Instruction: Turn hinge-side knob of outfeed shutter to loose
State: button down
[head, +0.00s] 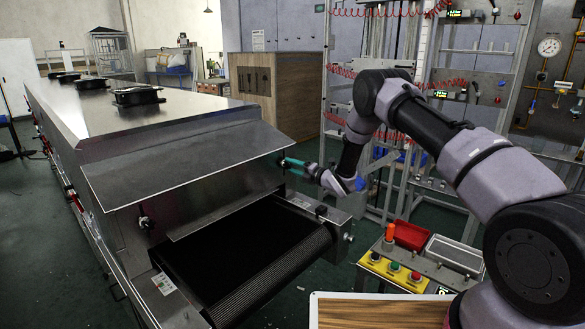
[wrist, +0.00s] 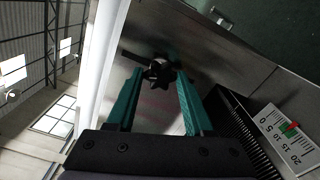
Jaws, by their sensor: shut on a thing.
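The outfeed shutter (head: 185,160) is a sloping metal plate over the dryer's outlet. My gripper (head: 286,161) reaches in from the right to the shutter's right end. In the wrist view, my gripper's teal fingers (wrist: 159,76) stand on either side of a black lobed knob (wrist: 158,73) and are shut on it. A dark bar-like part shows at the knob's left. In the head view the held knob is small and mostly hidden by the fingers. Another dark knob (head: 145,222) shows at the outlet's left side. I cannot tell from the pictures how tight either knob is.
The dark conveyor belt (head: 245,255) runs out below the shutter. A white scale with a red and green mark (wrist: 288,138) lies at the wrist view's right. A yellow button box (head: 395,270) and a red tray (head: 410,235) stand below my arm.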

jog(key=shift+d+f, duration=0.1)
jog(key=shift+f, duration=0.05)
jog(key=shift+c, duration=1.4)
grip_release()
jog(key=v, duration=1)
jog(key=shift+s+d, duration=0.25)
jog(key=shift+s, duration=0.1)
